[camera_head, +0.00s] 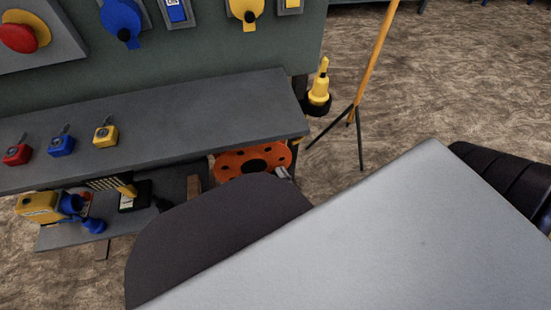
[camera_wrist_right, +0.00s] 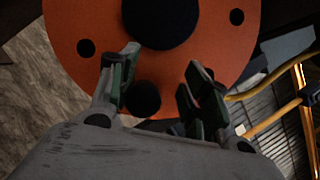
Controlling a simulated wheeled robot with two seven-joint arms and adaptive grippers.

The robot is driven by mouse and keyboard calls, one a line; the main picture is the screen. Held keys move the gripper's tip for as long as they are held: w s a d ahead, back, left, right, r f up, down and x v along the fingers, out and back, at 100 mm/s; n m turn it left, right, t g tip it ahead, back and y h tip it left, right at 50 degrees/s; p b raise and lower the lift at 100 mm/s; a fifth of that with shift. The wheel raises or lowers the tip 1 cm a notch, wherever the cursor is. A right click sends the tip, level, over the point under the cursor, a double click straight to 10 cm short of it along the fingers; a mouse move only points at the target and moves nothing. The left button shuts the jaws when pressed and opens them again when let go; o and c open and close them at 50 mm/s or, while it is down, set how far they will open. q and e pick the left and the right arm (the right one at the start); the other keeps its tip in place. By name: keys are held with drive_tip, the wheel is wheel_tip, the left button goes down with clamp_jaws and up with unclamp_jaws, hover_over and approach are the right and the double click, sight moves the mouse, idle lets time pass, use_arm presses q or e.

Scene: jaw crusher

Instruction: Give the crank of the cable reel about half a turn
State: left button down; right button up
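The cable reel shows as an orange disc (camera_head: 228,161) under the right end of the bench, partly hidden by my right arm. The disc fills the top of the right wrist view (camera_wrist_right: 205,75), with a large black hub (camera_wrist_right: 160,18) and smaller dark round spots. A larger dark round knob (camera_wrist_right: 143,98), seemingly the crank handle, shows between the fingers of my right gripper (camera_wrist_right: 161,70). The fingers are apart, one on each side of the knob; I cannot tell whether they touch it. In the head view only the tips of my right gripper (camera_head: 282,173) show, at the disc's lower right. My left gripper is out of view.
The grey bench top (camera_head: 190,118) lies just above the reel, with small red, blue and yellow padlocks on it. A lower shelf (camera_head: 60,238) holds a yellow and blue device (camera_head: 40,206). A yellow tripod (camera_head: 372,60) stands to the right. Yellow cables (camera_wrist_right: 268,85) run beside the gripper.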

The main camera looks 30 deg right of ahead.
sight(270, 157)
drive_tip(key=shift+r, duration=3.75)
drive_tip(key=shift+c, duration=0.2)
